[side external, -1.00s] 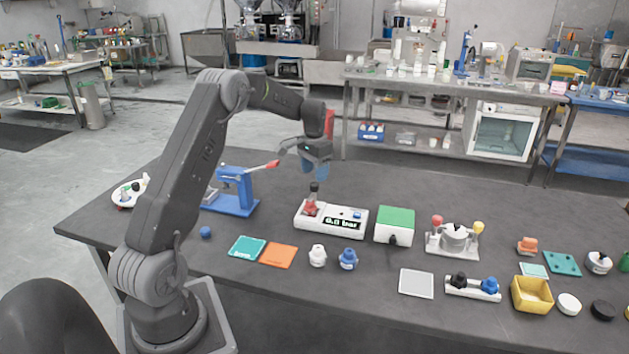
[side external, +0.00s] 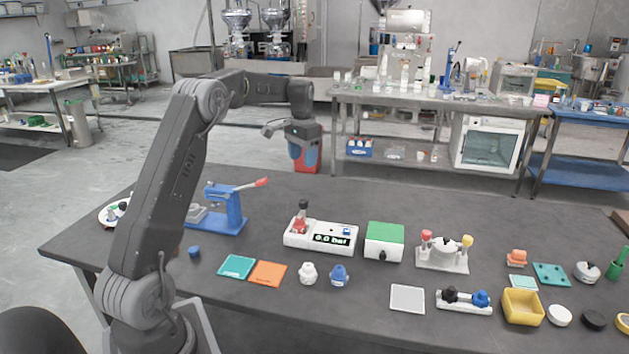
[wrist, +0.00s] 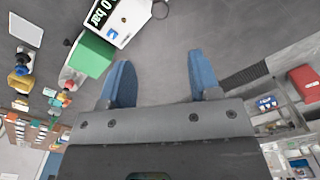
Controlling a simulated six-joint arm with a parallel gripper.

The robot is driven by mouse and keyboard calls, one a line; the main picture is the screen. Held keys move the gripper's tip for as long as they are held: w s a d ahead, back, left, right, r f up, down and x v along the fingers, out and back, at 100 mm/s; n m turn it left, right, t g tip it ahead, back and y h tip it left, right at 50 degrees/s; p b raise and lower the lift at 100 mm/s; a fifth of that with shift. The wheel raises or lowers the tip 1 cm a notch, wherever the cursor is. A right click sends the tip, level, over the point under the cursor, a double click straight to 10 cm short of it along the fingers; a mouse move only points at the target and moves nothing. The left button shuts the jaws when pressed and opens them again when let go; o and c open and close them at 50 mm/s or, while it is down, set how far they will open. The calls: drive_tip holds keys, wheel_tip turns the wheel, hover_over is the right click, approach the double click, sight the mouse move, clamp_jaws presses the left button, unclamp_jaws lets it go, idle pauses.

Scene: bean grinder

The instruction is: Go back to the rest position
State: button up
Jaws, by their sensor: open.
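My gripper (side external: 303,155) hangs in the air above the far part of the table, behind the white device with the "0.0 bar" display (side external: 321,236). In the wrist view my gripper (wrist: 158,75) has its two blue fingers wide apart, with only bare grey surface between them. It holds nothing. The red and black piece (side external: 301,217) stands upright on the white device, apart from my gripper. The blue lever press (side external: 222,208) with a red handle stands to the left of the device.
The green-topped box (side external: 385,240) is right of the device. A white pot stand (side external: 443,254), a yellow bin (side external: 522,307), teal (side external: 236,266) and orange (side external: 268,273) pads and several knobs lie on the dark table (side external: 390,192). The air around my gripper is clear.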

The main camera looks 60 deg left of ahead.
drive_tip(key=s+d+r+m+t, duration=0.1)
drive_tip(key=s+d+r, duration=0.3)
drive_tip(key=d, duration=0.6)
drive_tip(key=s+d+r+t, duration=0.1)
drive_tip(key=s+d+r, duration=0.1)
drive_tip(key=d+r, duration=0.5)
drive_tip(key=s+d+f+t, duration=0.1)
drive_tip(key=s+d+f, duration=0.1)
drive_tip(key=s+d, duration=0.6)
drive_tip(key=s+d+f+m+t, duration=0.1)
drive_tip(key=s+d+f+t, duration=0.1)
drive_tip(key=s+d, duration=0.7)
drive_tip(key=shift+s+f+t, duration=0.3)
drive_tip(key=shift+s+f, duration=0.5)
drive_tip(key=shift+f, duration=0.05)
drive_tip(key=shift+d, duration=0.1)
